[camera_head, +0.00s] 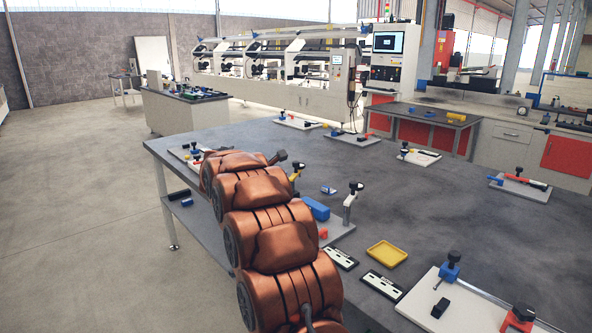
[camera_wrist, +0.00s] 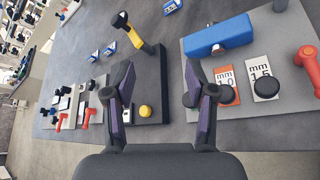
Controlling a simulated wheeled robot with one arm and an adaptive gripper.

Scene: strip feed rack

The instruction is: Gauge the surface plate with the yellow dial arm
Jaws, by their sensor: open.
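A yellow arm (camera_wrist: 130,30) with a black end stands tilted at the far end of a dark base (camera_wrist: 152,75) in the wrist view. A round yellow knob (camera_wrist: 146,111) sits near the base's close end. A yellow part (camera_head: 294,173) shows just beyond my copper arm in the head view. My gripper (camera_wrist: 160,85) is open, with its fingers spread over the bench and the dark base showing between them; nothing is held. I cannot tell its height above the base. I cannot tell which flat piece is the surface plate. My arm hides the gripper in the head view.
Right of the gripper, a grey plate (camera_wrist: 283,112) carries a blue block (camera_wrist: 220,36), an orange "mm 1.0" card (camera_wrist: 228,85), a white "mm 1.5" card (camera_wrist: 261,72) and a red part. Fixtures with red handles lie left. A yellow tray (camera_head: 386,254) lies on the bench.

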